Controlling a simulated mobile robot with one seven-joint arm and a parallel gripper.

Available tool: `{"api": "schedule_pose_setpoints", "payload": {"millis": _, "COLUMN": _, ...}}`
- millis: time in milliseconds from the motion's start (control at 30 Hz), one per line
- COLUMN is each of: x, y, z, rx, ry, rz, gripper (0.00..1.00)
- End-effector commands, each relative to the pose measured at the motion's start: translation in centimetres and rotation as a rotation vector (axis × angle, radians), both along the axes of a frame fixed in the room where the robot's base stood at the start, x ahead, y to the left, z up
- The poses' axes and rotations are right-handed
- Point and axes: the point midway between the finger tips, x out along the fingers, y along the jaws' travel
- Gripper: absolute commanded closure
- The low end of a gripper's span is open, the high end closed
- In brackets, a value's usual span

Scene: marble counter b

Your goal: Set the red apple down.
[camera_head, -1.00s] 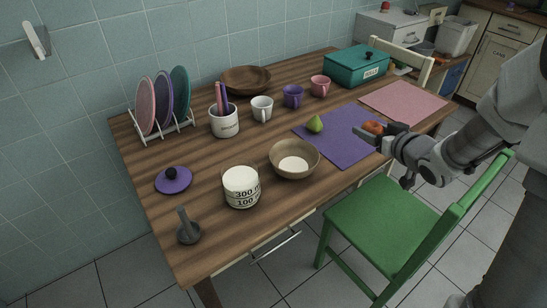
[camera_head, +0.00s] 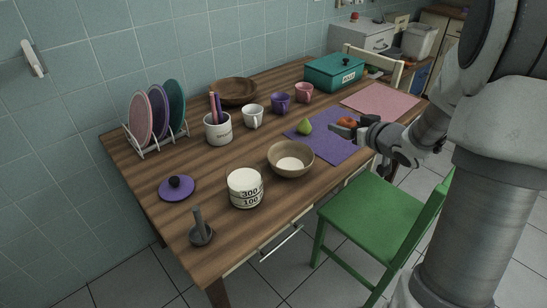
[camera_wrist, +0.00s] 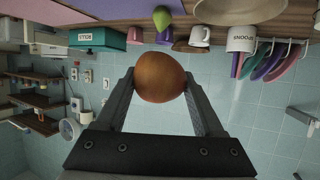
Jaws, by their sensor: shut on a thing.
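My gripper (camera_head: 358,127) is shut on the red apple (camera_head: 347,122), and holds it over the right part of the purple placemat (camera_head: 326,150). In the wrist view the orange-red apple (camera_wrist: 160,78) sits between the two fingertips (camera_wrist: 160,82). The wrist picture is upside down, with the table edge along its top. The height of the apple above the mat is hard to tell. A green pear (camera_head: 304,127) stands on the mat to the left of the apple.
A pink placemat (camera_head: 381,101) lies bare behind. A teal box (camera_head: 335,72), pink cup (camera_head: 303,92), purple cup (camera_head: 281,104) and white cup (camera_head: 253,117) stand at the back. A bowl (camera_head: 290,160) is left of the mat. A green chair (camera_head: 372,215) stands in front.

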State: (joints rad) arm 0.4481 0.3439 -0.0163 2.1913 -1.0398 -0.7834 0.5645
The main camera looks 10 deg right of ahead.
Motion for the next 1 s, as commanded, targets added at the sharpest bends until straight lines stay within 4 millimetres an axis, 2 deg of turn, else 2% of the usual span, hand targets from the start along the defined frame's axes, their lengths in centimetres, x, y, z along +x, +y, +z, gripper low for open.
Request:
{"api": "schedule_pose_setpoints", "payload": {"millis": 133, "x": -0.1, "y": -0.9, "z": 0.1, "rx": 0.000, "ry": 0.000, "rz": -0.014, "gripper": 0.90}}
{"api": "schedule_pose_setpoints", "payload": {"millis": 267, "x": 0.0, "y": -0.4, "z": -0.5, "rx": -0.001, "ry": 0.001, "rz": -0.014, "gripper": 0.90}}
{"api": "schedule_pose_setpoints", "payload": {"millis": 700, "x": 2.0, "y": 8.6, "z": -6.2, "rx": 0.000, "ry": 0.000, "rz": -0.011, "gripper": 0.90}}
{"api": "schedule_pose_setpoints", "payload": {"millis": 833, "x": 2.4, "y": 10.0, "z": -6.8, "rx": -0.001, "ry": 0.000, "rz": -0.014, "gripper": 0.90}}
{"api": "schedule_pose_setpoints", "payload": {"millis": 1000, "x": 2.4, "y": 10.3, "z": -7.6, "rx": 0.000, "ry": 0.001, "rz": -0.016, "gripper": 0.90}}
